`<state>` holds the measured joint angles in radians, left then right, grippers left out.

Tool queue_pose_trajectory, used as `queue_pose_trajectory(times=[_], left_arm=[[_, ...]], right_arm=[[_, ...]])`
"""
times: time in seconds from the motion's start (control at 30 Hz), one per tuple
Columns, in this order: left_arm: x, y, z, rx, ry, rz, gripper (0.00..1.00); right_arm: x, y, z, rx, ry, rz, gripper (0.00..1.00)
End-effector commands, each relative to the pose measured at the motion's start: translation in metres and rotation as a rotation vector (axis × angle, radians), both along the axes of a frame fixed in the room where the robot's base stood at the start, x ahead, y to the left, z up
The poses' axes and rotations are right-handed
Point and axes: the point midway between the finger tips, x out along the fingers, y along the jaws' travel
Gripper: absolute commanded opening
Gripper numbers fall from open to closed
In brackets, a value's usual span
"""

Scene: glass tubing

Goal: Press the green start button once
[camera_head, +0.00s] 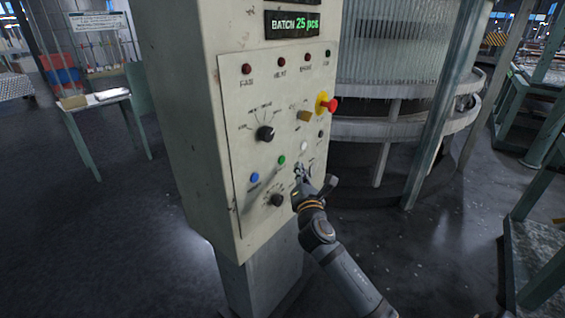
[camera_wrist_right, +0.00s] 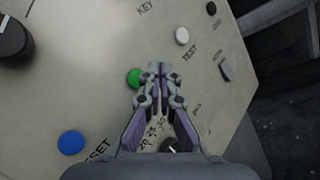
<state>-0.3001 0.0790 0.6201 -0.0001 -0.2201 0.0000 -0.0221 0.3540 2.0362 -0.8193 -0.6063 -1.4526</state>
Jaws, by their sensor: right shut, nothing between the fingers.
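The green button (camera_head: 281,160) sits low on the beige control panel (camera_head: 232,130), between a blue button and a white button. It also shows in the right wrist view (camera_wrist_right: 134,78), partly covered by my fingers. My right gripper (camera_head: 299,170) is in front of the panel, a little right of and below the green button in the head view. Its fingers (camera_wrist_right: 155,70) are shut and empty. In the wrist view the tips lie just right of the green button; I cannot tell whether they touch the panel. My left gripper is not in view.
A blue button (camera_head: 254,177), a white button (camera_head: 304,146), a black knob (camera_head: 265,133) and a red emergency button (camera_head: 332,105) are on the same panel. A lower knob (camera_head: 277,200) is close to my gripper. A small table (camera_head: 95,100) stands at left.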

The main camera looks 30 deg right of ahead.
Motion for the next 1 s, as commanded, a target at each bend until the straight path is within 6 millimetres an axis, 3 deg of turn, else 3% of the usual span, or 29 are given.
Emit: queue_pose_trajectory(times=[0.3, 1.0], left_arm=[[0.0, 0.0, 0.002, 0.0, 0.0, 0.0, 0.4], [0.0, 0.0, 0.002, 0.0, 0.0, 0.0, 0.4]], right_arm=[[0.027, 0.011, 0.001, 0.0, -0.002, 0.0, 0.0], [0.029, 0.012, 0.0, 0.0, -0.001, 0.001, 0.0]])
